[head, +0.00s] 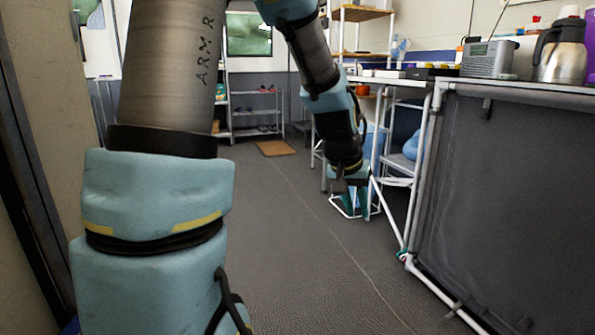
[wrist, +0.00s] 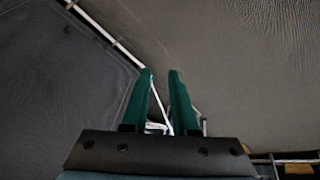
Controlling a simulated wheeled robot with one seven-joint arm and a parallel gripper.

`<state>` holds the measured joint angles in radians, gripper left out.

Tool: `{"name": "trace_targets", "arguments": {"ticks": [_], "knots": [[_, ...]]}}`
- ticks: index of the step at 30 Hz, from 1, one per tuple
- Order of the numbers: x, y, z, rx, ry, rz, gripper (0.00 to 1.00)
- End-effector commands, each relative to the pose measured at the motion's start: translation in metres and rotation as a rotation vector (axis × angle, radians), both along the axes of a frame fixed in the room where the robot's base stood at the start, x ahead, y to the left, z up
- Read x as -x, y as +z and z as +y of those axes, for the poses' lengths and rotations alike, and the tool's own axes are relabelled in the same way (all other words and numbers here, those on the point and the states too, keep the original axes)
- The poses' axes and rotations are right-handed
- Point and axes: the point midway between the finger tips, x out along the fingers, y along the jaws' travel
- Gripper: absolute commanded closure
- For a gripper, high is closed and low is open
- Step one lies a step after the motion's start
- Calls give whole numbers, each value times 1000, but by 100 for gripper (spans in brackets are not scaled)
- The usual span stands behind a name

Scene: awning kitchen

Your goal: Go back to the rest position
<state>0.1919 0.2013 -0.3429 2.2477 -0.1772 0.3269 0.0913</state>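My gripper (wrist: 160,72) points down, with two green fingers in the wrist view. A gap shows between the fingertips with only the floor and thin white frame bars behind it, so it is a little open and empty. In the head view my gripper (head: 352,202) hangs from my extended arm over the floor, near the white-framed shelf (head: 397,166). Part of the fingers is hard to make out there against the white bars.
A dark panelled counter (head: 500,200) with a white pipe frame stands at right, carrying a silver radio (head: 489,59) and a steel jug (head: 560,55). Grey floor (head: 300,270) is clear in the middle. A brown mat (head: 275,148) lies farther back. A wall edge is close at left.

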Motion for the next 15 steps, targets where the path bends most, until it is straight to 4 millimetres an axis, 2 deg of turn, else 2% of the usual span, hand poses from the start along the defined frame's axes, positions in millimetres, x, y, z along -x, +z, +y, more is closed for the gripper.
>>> {"name": "trace_targets", "arguments": {"ticks": [1,3,6,9,11,12,15], "knots": [[5,8,37,-40,52,18,73],[16,9,82,-88,120,48,73],[38,11,139,-144,213,96,73],[67,14,186,-184,301,147,73],[87,17,211,-204,354,181,73],[93,25,219,-209,372,193,73],[89,53,214,-207,362,187,73]]}}
